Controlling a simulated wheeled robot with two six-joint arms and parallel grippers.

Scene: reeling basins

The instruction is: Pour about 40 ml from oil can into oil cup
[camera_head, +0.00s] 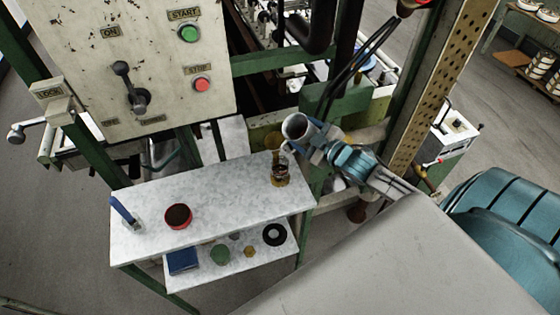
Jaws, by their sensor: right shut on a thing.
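A grey oil can (296,126) with a dark, open mouth is held in my right gripper (315,141). It is raised above the right back corner of the small metal table and looks a little tilted. The oil cup (279,174), brass and amber, stands upright on that table, just below and left of the can. A brass funnel-shaped piece shows above it; I cannot tell whether it belongs to the cup. No stream of oil can be made out, and the levels are too small to read. My left gripper is not in view.
The metal table (225,193) also carries a red bowl (178,217) and a blue-handled tool (123,211). Its lower shelf holds a blue box (182,262), a black ring (274,235) and small parts. A control panel (130,60) stands behind; a perforated post (430,85) rises at right.

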